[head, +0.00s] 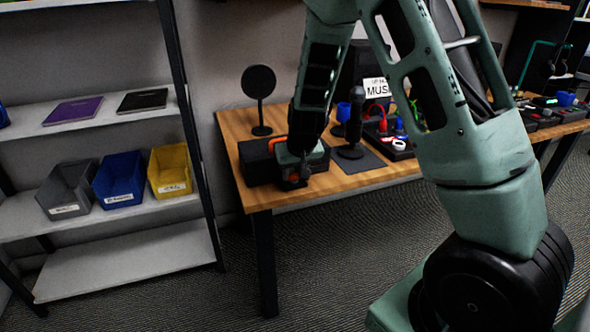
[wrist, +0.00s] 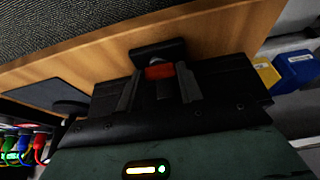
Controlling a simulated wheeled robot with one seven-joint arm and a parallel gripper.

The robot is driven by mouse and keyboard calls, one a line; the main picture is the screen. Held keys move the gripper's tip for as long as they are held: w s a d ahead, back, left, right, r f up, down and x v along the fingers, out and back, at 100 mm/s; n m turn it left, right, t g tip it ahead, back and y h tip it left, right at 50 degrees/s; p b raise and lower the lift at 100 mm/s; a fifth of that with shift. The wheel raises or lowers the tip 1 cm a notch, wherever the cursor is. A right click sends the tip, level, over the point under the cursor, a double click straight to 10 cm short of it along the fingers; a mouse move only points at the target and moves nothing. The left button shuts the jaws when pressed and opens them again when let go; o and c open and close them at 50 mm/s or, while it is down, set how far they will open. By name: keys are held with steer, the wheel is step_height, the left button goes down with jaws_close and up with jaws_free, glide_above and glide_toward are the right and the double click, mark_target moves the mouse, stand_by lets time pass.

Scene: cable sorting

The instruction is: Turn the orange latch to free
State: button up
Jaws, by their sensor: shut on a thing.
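The orange latch (wrist: 159,71) shows as a red-orange block between my fingertips in the wrist view. My gripper (wrist: 158,88) is shut on it, one dark finger on each side. A dark piece (wrist: 157,50) lies just beyond the latch. In the head view my gripper (head: 293,182) points down at the front of a black box (head: 258,165) on the left end of the table. An orange edge shows on top of this box. My wrist hides much of the box, and the latch's angle is hard to tell.
The wooden table (head: 236,124) also holds a round black stand (head: 259,84), a microphone (head: 354,125) on a dark mat (head: 362,160), and coloured cables farther right. A shelf at left carries grey (head: 68,188), blue (head: 120,180) and yellow (head: 170,171) bins.

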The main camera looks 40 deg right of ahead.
steer(key=o, duration=0.7)
steer(key=shift+r, duration=0.1)
steer(key=p+v, duration=0.6)
steer(key=v, duration=1.1)
steer(key=shift+s, duration=0.15)
steer(key=shift+a, duration=0.1)
